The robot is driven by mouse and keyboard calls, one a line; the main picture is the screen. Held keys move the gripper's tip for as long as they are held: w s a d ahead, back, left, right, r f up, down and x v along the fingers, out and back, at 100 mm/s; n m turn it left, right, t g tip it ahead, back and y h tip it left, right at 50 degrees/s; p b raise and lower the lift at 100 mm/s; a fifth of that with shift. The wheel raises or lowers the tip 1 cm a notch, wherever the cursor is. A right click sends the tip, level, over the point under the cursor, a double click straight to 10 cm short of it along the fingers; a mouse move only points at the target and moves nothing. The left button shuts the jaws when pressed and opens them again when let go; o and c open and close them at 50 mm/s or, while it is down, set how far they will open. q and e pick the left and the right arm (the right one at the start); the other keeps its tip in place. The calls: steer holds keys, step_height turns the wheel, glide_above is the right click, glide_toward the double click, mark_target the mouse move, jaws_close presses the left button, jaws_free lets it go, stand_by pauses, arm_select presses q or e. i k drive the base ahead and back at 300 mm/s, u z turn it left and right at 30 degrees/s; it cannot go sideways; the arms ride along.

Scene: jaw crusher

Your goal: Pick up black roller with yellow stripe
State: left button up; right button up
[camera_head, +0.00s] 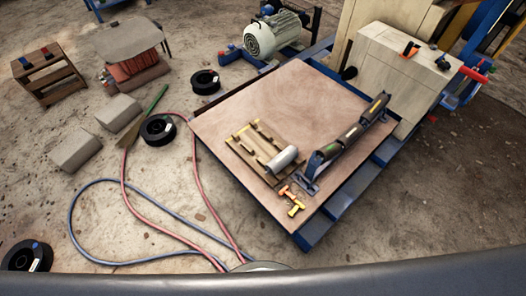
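A long dark roller assembly (345,139) lies along the right side of a wooden board (283,88), with a blue bracket (311,183) at its near end. Small yellowish and greenish marks show along its dark sections. They are too small to tell which section is the black roller with yellow stripe. Neither my left nor my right gripper shows in the head view.
A slatted wooden pallet (246,139) with a grey cylinder (282,159) lies left of the roller assembly. Orange and yellow T-shaped pieces (294,206) lie near the board's front corner. Hoses (130,187) and black spools (157,130) lie on the floor at left.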

mark_target(379, 104)
steer(key=k, duration=0.5)
steer(key=z, duration=2.25)
steer(key=i, duration=4.9)
steer(key=u, duration=1.9)
